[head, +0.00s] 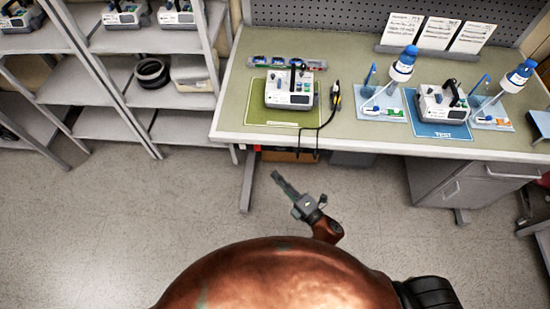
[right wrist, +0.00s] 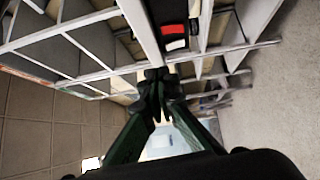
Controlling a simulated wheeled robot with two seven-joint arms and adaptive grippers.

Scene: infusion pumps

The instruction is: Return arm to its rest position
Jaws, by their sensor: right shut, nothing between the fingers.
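My right gripper (head: 278,179) is in front of the workbench (head: 228,113), over the floor and apart from everything. Its fingers are shut with nothing between them; they also show in the right wrist view (right wrist: 157,78). My left gripper is not in view. On the workbench, a white infusion pump (head: 290,90) stands on a green mat (head: 262,113). Another pump (head: 440,103) stands on a blue mat (head: 443,130) marked TEST.
Grey shelves (head: 100,122) with more pumps stand at the left. Blue-capped bottles (head: 403,65) on stands and a black cable (head: 326,120) are on the bench. A drawer cabinet (head: 470,183) is under its right side. The floor (head: 130,205) in front is clear.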

